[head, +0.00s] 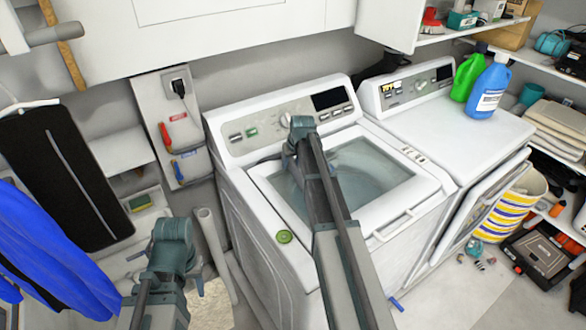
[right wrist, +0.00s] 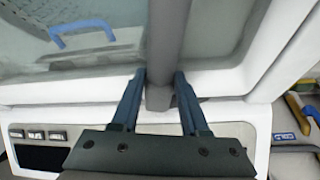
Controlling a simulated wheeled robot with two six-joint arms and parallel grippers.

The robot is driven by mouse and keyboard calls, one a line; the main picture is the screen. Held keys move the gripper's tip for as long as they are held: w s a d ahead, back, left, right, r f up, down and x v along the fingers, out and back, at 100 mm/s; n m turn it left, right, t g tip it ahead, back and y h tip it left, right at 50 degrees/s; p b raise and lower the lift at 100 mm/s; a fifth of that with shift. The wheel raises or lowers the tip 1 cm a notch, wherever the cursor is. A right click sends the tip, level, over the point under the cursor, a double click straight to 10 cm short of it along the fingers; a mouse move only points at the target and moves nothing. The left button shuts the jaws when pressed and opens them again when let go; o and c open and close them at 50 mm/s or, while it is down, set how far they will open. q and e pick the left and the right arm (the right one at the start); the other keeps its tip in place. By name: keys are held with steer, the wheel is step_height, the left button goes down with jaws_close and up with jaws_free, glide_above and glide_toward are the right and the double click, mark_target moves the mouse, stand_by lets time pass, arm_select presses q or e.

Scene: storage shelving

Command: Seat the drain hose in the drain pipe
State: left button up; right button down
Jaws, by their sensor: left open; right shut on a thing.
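My right gripper (right wrist: 158,75) is shut on a grey, round, hose-like length (right wrist: 166,40), which fits the drain hose. It lies between the two fingers, over the washer's glass lid. In the head view my right wrist (head: 302,135) hides most of this grip above the back of the washer. A light grey pipe (head: 213,242) stands upright, slightly tilted, left of the washer; it looks like the drain pipe. Its top end is open to view and apart from the right gripper. My left gripper (head: 168,245) is open, just left of the pipe; its fingertips are mostly hidden.
The washer (head: 270,222) stands in the middle, with a dryer (head: 450,130) on its right. A green bottle (head: 468,75) and a blue bottle (head: 489,88) stand on the dryer. A tool board (head: 172,120) hangs behind the pipe. Hanging clothes (head: 60,240) crowd the left.

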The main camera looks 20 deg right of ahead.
mark_target(291, 161)
steer(key=shift+r+p, duration=0.8)
steer(key=shift+r, duration=0.05)
step_height(291, 161, up, 2)
steer(key=shift+p, duration=1.05)
steer(key=s+a, duration=0.3)
steer(key=s, duration=0.1)
steer(key=s+a, duration=0.2)
steer(key=s, duration=0.2)
steer(key=s+a+r+p, duration=0.1)
steer(key=s+a, duration=0.2)
steer(key=shift+s+a+r, duration=0.1)
steer(key=shift+s+a, duration=0.2)
steer(key=shift+s, duration=0.1)
steer(key=shift+s+a+r, duration=0.1)
steer(key=shift+s+a, duration=0.35)
steer(key=shift+s, duration=0.1)
steer(key=shift+f+b, duration=0.5)
steer(key=shift+f, duration=0.15)
steer(key=shift+r, duration=0.1)
steer(key=shift+s, duration=0.1)
